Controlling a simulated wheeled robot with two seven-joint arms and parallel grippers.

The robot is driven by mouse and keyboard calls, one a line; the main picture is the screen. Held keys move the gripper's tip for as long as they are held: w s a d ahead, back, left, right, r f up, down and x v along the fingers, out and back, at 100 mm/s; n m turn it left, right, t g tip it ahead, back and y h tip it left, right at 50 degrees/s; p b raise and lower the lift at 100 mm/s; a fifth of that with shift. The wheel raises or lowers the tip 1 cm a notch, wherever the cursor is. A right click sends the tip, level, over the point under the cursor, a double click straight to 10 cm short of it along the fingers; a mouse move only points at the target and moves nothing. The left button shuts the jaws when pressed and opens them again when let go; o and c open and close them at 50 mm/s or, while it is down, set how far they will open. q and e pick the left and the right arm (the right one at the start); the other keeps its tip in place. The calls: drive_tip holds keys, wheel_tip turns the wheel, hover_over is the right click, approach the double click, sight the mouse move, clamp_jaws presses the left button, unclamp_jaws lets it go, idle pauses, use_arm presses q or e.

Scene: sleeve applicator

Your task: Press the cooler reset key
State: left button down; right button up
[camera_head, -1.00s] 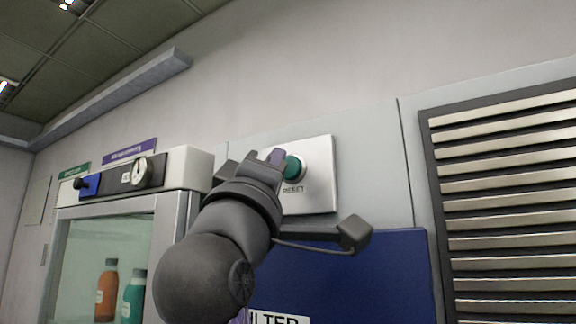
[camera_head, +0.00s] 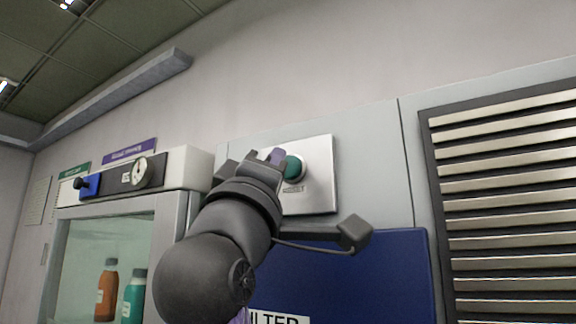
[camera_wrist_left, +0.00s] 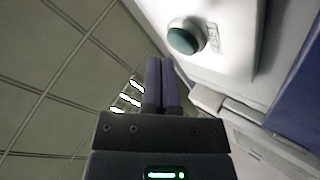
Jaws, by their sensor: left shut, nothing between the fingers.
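The reset key is a round green button (camera_head: 293,167) in a pale ring on a white plate (camera_head: 320,175), on the light grey wall panel. In the left wrist view the green button (camera_wrist_left: 184,40) stands out from its plate, beyond the fingertips and slightly to their right. My left gripper (camera_head: 277,156) is shut and empty, its purple fingers just left of the button in the head view. In the wrist view the closed fingers (camera_wrist_left: 160,62) look apart from the button, though the exact gap is hard to judge. My right gripper is not in view.
A glass-fronted cooler (camera_head: 185,212) with a blue switch (camera_head: 90,185), a dial (camera_head: 142,173) and bottles inside stands left. A dark blue panel (camera_head: 360,280) lies below the key plate. A slatted vent (camera_head: 505,190) is right. The wall above is clear.

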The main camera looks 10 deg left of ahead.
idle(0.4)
use_arm(q)
drive_tip(key=shift+w+d, duration=0.15)
drive_tip(key=shift+w, duration=0.25)
drive_tip(key=shift+w+d+p, duration=0.1)
drive_tip(key=shift+w+p, duration=0.25)
drive_tip(key=shift+p, duration=0.15)
idle(0.5)
drive_tip(key=shift+s+a+b, duration=0.25)
drive_tip(key=shift+s+b, duration=0.15)
drive_tip(key=shift+s, duration=0.35)
drive_tip(key=s, duration=0.1)
drive_tip(key=s+a+b, duration=0.1)
drive_tip(key=s, duration=0.1)
drive_tip(key=s+b, duration=0.1)
drive_tip(key=shift+s+a, duration=0.35)
